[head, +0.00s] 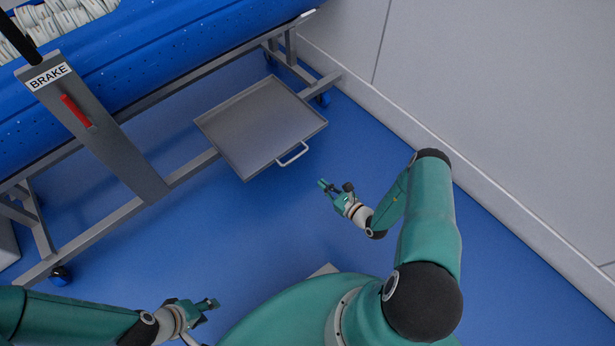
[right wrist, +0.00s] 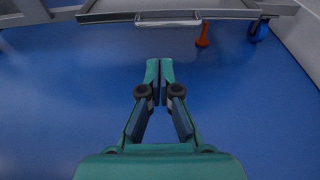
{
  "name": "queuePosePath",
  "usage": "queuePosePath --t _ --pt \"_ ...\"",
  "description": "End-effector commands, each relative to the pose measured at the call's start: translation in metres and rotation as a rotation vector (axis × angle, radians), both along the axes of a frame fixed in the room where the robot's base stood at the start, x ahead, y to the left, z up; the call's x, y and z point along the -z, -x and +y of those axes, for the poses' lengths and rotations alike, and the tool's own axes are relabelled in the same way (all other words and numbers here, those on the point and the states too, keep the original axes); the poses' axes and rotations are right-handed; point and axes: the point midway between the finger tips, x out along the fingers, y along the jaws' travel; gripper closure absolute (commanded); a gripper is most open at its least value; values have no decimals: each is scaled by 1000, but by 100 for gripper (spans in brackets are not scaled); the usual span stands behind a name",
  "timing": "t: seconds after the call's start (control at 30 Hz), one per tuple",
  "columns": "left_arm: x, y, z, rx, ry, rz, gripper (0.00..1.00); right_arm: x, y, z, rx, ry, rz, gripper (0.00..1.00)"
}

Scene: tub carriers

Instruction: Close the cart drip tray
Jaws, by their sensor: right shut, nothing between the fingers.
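The grey drip tray (head: 262,125) sticks out from under the blue tub cart, pulled out towards me. Its pale bar handle (head: 293,155) is on the near edge. In the right wrist view the tray (right wrist: 110,16) and its handle (right wrist: 168,22) lie at the top, ahead of the fingers. My right gripper (head: 332,188) is shut and empty, a little right of and nearer than the handle, not touching it. In the right wrist view its fingertips (right wrist: 159,65) meet. My left gripper (head: 212,304) is low at the left, far from the tray; its opening is unclear.
The blue tub (head: 150,50) rests on a grey frame. A grey panel marked BRAKE (head: 105,140) carries a red lever (head: 76,110). A grey wall (head: 480,100) bounds the right. Blue floor (head: 245,220) is open before the tray. An orange-red object (right wrist: 203,35) stands near the handle.

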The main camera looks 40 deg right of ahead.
Motion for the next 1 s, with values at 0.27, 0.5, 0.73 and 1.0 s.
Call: queuePosePath --t 0.27,0.5,0.73,1.0 --pt "11 0 0 0 0 0 60 9 -36 3 2 3 -5 100" --pt "26 0 0 0 0 0 60 20 -84 8 2 2 -4 100" --pt "38 0 0 0 0 0 60 27 -119 11 4 1 -3 100" --pt "42 0 0 0 0 0 60 28 -133 11 5 0 -1 100"
